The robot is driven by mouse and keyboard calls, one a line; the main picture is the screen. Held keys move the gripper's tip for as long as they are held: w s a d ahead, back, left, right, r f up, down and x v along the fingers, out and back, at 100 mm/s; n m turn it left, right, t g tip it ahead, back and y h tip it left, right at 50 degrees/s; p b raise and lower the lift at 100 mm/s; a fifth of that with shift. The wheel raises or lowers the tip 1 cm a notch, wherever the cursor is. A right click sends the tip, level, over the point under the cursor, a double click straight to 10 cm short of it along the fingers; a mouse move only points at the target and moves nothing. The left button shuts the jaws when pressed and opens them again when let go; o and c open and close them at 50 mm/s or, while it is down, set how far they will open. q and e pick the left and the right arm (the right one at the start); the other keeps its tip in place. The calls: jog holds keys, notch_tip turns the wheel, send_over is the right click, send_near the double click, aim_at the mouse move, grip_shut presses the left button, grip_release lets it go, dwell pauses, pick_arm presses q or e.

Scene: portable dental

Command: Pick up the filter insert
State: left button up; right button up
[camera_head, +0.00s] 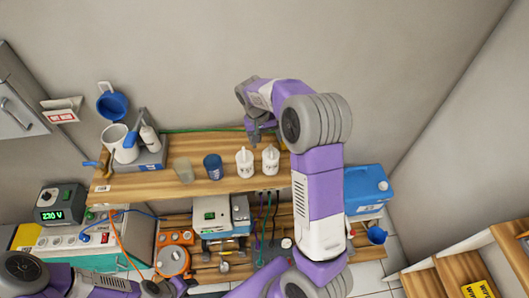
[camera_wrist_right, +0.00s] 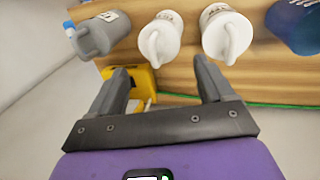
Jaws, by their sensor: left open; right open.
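I cannot tell for certain which thing is the filter insert. On the wooden shelf (camera_head: 130,187) a blue cylinder (camera_head: 213,167) stands between a pale grey cup (camera_head: 183,170) and two white bottles, the left one (camera_head: 244,163) and the right one (camera_head: 270,159). My right gripper (camera_head: 258,138) is open and empty above and behind the white bottles. In the right wrist view its fingers (camera_wrist_right: 163,85) are apart, with the white bottles, the blue cylinder (camera_wrist_right: 295,24) and a grey bottle (camera_wrist_right: 103,34) beyond them. My left gripper (camera_head: 180,288) is low at the bottom left, away from the shelf.
A yellow object (camera_wrist_right: 144,79) shows between my right fingers. A white pitcher (camera_head: 118,143) stands at the shelf's left end. A blue canister (camera_head: 367,187) is at the right. The lower bench holds a grey device (camera_head: 212,213), an orange reel (camera_head: 172,261) and cables.

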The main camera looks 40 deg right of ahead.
aim_at(269, 153)
jog(key=f, duration=0.5)
jog(key=d+f, duration=0.1)
jog(key=f, duration=0.1)
jog(key=shift+s+d+f, duration=0.1)
jog(key=shift+s+f, duration=0.05)
jog(key=shift+s, duration=0.3)
jog(key=shift+c, duration=0.2)
jog(key=c, duration=1.2)
